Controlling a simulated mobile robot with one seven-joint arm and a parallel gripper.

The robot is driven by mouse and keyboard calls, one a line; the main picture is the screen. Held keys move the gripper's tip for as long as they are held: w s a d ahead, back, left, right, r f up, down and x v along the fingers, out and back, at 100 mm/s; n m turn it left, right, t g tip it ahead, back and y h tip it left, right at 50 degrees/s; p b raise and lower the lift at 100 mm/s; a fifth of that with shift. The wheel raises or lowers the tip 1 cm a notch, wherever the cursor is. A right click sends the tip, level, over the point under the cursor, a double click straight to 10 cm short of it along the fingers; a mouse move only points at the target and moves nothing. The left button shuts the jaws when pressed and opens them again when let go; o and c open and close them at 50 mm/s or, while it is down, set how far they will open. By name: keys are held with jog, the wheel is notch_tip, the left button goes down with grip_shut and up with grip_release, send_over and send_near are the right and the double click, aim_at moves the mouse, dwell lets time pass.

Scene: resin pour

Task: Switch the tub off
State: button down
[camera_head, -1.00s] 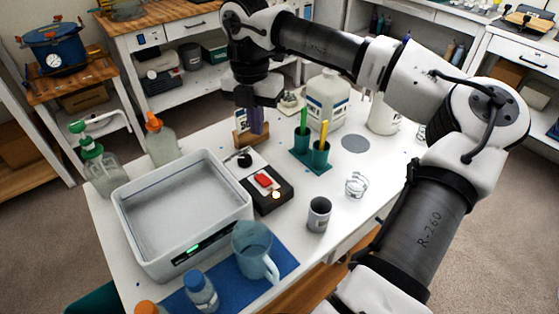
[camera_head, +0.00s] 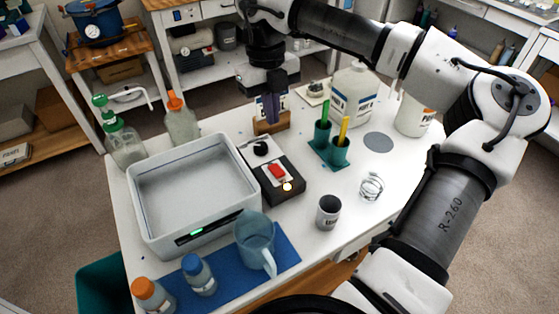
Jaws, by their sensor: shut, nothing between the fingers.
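The tub (camera_head: 158,238) is a large pale grey open rectangular basin on the left of the white table. A small green light (camera_head: 197,230) glows on its front panel. Which way the rocker is tipped is too small to tell. My gripper (camera_head: 270,108) points down at the back of the table, above and behind the switch box. Its fingers are shut and empty, close to a small wooden block; whether they touch it I cannot tell.
A green holder (camera_head: 328,154) with upright sticks stands right of the switch box. Bottles flank the tub. The table between holder and cup is clear.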

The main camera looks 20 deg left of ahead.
aim_at(278, 173)
jog(key=f+p, duration=0.1)
jog(key=f, duration=0.3)
jog(key=s+d+f+p, duration=0.1)
jog(key=f, duration=0.4)
jog(key=f+p, duration=0.2)
jog(key=f, duration=0.3)
jog(key=shift+s+d, duration=0.2)
jog(key=f+b, duration=0.1)
jog(key=b, duration=0.2)
jog(key=shift+s+d+f+t+y+b, duration=0.1)
jog(key=shift+d+f+t+y+b, duration=0.1)
jog(key=shift+t+y+b, duration=0.2)
jog(key=shift+s+r, duration=0.15)
jog(key=shift+r, duration=0.3)
jog(key=shift+f, duration=0.15)
